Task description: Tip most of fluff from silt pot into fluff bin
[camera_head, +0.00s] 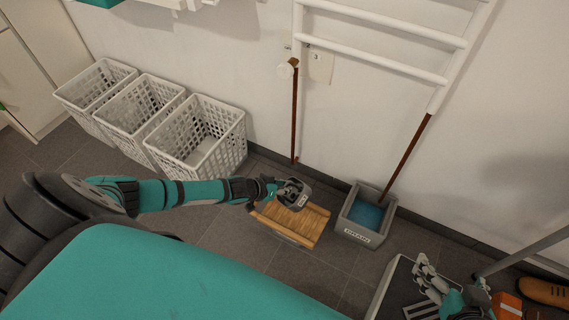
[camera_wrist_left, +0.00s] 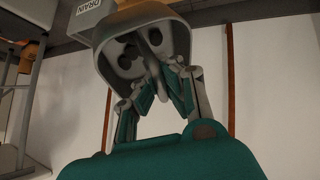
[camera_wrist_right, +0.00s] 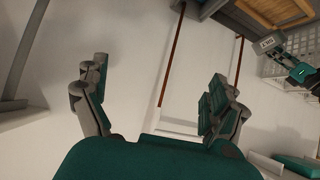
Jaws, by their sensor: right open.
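A small grey pot (camera_head: 302,202) with a pale label hangs at my left gripper (camera_head: 280,190), above a wooden-topped piece. In the left wrist view the left gripper's fingers (camera_wrist_left: 158,82) close on the middle of the grey pot (camera_wrist_left: 108,62), with dark lumps on both sides. The pot's label (camera_wrist_right: 268,43) shows in the right wrist view, too small to read surely. No label reading fluff shows. My right gripper (camera_head: 428,278) is open and empty at lower right, with its fingers wide apart in the right wrist view (camera_wrist_right: 152,92).
A grey bin labelled DRAIN (camera_head: 352,236), blue inside, stands by the wall, right of the wooden-topped piece (camera_head: 318,232). White baskets (camera_head: 225,130) stand at left. A red-brown pole (camera_head: 408,158) leans over the bin. A brown shoe (camera_head: 545,291) lies at lower right.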

